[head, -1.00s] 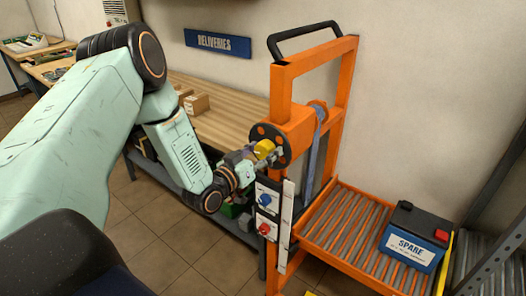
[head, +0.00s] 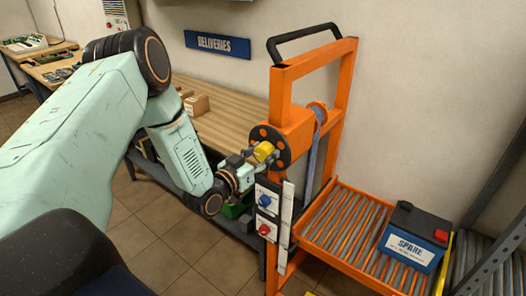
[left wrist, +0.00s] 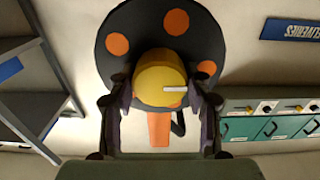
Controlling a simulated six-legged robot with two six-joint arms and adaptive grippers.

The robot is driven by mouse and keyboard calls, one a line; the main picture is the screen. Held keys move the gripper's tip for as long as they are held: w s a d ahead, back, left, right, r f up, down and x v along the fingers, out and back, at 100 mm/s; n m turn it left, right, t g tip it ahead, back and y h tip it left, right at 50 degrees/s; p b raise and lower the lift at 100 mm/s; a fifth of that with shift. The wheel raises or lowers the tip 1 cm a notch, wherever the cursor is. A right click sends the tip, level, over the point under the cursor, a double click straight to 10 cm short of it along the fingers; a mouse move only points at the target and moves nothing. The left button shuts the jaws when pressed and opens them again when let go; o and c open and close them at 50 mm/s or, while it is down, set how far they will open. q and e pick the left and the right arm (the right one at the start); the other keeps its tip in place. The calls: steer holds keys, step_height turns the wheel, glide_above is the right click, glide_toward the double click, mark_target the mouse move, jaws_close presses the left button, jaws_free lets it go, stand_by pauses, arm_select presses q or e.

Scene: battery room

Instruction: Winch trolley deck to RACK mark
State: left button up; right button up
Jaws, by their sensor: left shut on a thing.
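The orange winch trolley (head: 281,95) stands upright at the centre, with a black handle on top. Its roller deck (head: 345,225) reaches right and carries a dark battery (head: 412,240) labelled SPARE. A black winch disc (head: 284,141) with orange spots faces my left arm. My left gripper (head: 257,157) is shut on the yellow crank knob (head: 265,148) at that disc. In the left wrist view the yellow knob (left wrist: 160,78) sits between both fingers, before the disc (left wrist: 115,70). No readable RACK mark shows. My right gripper is out of view.
A blue knob (head: 264,200) and a red knob (head: 264,230) are on the trolley post. A wooden bench (head: 235,108) stands behind, under a DELIVERIES sign (head: 217,44). Grey roller racking (head: 492,255) is at the right edge. Tiled floor (head: 160,255) is clear in front.

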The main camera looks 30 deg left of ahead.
arm_select(q)
steer(key=shift+m, duration=0.8)
steer(key=o, duration=1.1)
steer(key=shift+o, duration=0.2)
steer(key=shift+s, duration=0.15)
steer(key=s, duration=1.1)
steer(key=shift+s+a, duration=0.4)
steer(key=shift+a, duration=0.05)
